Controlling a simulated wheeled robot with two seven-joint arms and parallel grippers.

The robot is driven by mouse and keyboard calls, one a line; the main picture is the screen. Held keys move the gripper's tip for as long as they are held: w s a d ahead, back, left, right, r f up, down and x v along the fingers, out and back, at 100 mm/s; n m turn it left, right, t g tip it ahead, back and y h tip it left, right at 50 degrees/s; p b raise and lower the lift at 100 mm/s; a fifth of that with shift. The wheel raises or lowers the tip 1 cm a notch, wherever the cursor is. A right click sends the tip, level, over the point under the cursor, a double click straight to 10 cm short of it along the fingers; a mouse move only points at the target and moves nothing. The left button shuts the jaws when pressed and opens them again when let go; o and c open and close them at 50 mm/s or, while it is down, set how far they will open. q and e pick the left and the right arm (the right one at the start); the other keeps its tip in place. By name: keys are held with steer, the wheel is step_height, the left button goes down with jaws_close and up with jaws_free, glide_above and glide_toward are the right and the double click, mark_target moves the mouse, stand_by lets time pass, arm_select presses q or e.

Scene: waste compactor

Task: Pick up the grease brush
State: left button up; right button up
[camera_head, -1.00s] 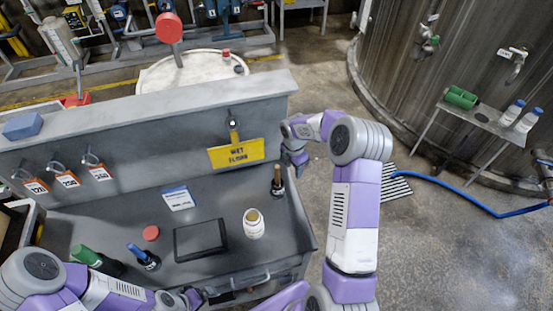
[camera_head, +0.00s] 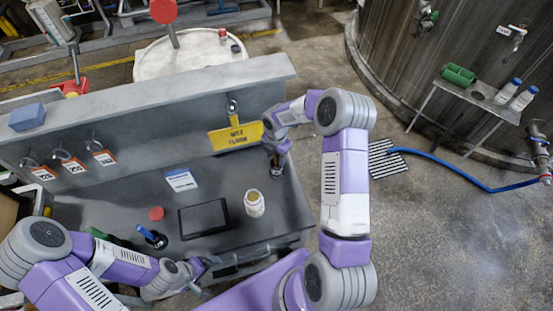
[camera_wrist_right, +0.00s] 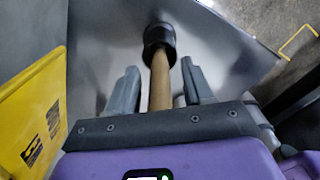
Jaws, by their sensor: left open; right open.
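What looks like the grease brush is a tan wooden handle (camera_wrist_right: 160,80) running into a dark round base (camera_wrist_right: 159,38) in the right wrist view. It stands near the right end of the grey bench (camera_head: 105,206). My right gripper (camera_wrist_right: 160,76) is open, with one finger on each side of the handle and visible gaps on both sides. In the head view my right gripper (camera_head: 277,150) hides most of the brush. My left gripper (camera_head: 205,277) is open and empty at the bench's front edge.
On the bench are a white jar (camera_head: 254,205), a black tray (camera_head: 204,218), a red disc (camera_head: 156,213), a blue-topped item (camera_head: 150,236) and a white card (camera_head: 181,180). A yellow sign (camera_head: 235,137) hangs on the back wall close to my right gripper.

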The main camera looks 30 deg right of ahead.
jaws_close()
stand_by(0.3)
steer(key=shift+r, duration=0.1)
